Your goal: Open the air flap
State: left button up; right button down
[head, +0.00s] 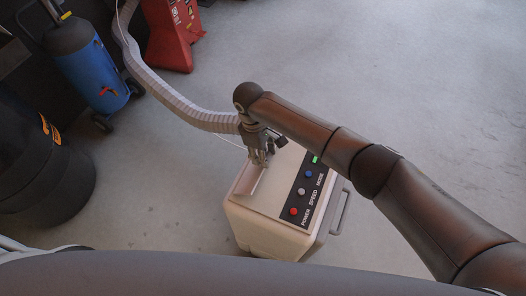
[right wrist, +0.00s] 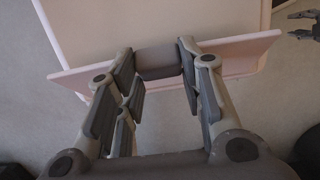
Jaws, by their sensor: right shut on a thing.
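The air flap (head: 250,178) is a thin, pale pinkish plate at the left side of the top of a beige machine (head: 266,228). It looks tilted up from the casing. My right gripper (head: 262,158) comes down on it from above, its arm reaching in from the right. In the right wrist view the flap (right wrist: 242,52) runs across the picture, and my right gripper's fingers are shut on a grey grip piece (right wrist: 158,62) at its middle. A grey, claw-like part (right wrist: 306,20) at the top right edge may be my left gripper; it is cut off.
The machine's dark panel (head: 309,190) has buttons marked POWER, SPEED and MODE and a green light. A ribbed hose (head: 175,100) runs to its back. A blue tank (head: 88,62), a dark bin (head: 45,175) and a red stand (head: 172,35) are at left. Floor at right is clear.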

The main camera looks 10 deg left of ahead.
jog(key=shift+w+r, duration=0.2)
jog(key=shift+r, duration=0.05)
jog(key=c, duration=1.4)
grip_release()
jog(key=o, duration=0.4)
jog(key=shift+s+d, duration=0.1)
jog(key=shift+s, duration=0.05)
jog(key=shift+o, duration=0.2)
jog(key=shift+f, duration=0.1)
notch_tip(320, 180, up, 12)
jog(key=a, duration=0.1)
jog(key=shift+w+a, duration=0.25)
jog(key=shift+a, duration=0.15)
